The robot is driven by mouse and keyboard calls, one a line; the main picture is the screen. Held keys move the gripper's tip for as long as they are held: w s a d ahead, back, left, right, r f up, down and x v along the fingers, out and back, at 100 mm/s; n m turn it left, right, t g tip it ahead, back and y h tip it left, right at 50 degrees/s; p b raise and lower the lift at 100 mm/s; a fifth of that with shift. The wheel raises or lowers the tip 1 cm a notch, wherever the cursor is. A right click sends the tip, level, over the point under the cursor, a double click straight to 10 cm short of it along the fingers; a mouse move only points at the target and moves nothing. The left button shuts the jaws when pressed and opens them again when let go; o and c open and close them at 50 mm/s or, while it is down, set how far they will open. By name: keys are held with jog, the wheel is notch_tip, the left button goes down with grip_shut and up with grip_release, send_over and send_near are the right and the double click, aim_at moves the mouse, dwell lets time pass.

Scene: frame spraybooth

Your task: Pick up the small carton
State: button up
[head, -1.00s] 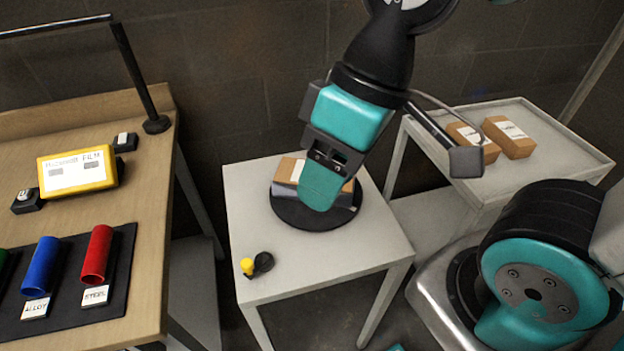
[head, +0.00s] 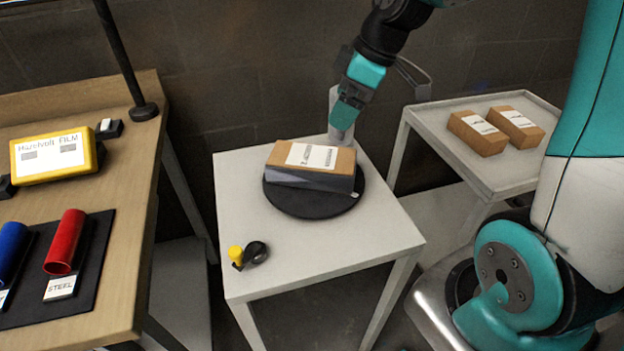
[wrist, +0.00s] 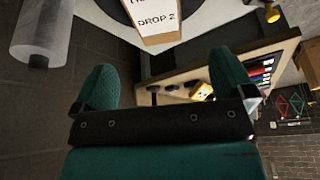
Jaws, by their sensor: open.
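A brown carton (head: 318,159) with a white label and a greyish front side sits on a round black turntable (head: 300,202) on the small white table. Its labelled face, reading "DROP 2", shows at the top of the wrist view (wrist: 163,38). Two smaller brown cartons, a left one (head: 482,142) and a right one (head: 528,132), lie side by side on the white tray table at right. My gripper (head: 346,112) is behind the turntable carton, apart from it. In the wrist view its teal fingers (wrist: 163,78) are spread and empty.
A pale roll (head: 340,128) stands behind the white table, close to my gripper; it also shows in the wrist view (wrist: 42,35). A black-and-yellow item (head: 248,254) lies at the table's front left. A wooden bench (head: 125,215) holds a yellow box (head: 55,157) and coloured tubes.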

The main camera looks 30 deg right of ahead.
aim_at(313, 155)
jog(key=x, duration=1.1)
jog(key=shift+w+d+f, duration=0.3)
jog(key=shift+w+f, duration=0.1)
jog(key=shift+f, duration=0.05)
jog(key=x, duration=0.5)
jog(key=shift+w+a+f, duration=0.2)
jog(key=shift+w+f, duration=0.05)
jog(key=shift+w, duration=0.05)
jog(key=shift+r, duration=0.1)
jog(key=c, duration=1)
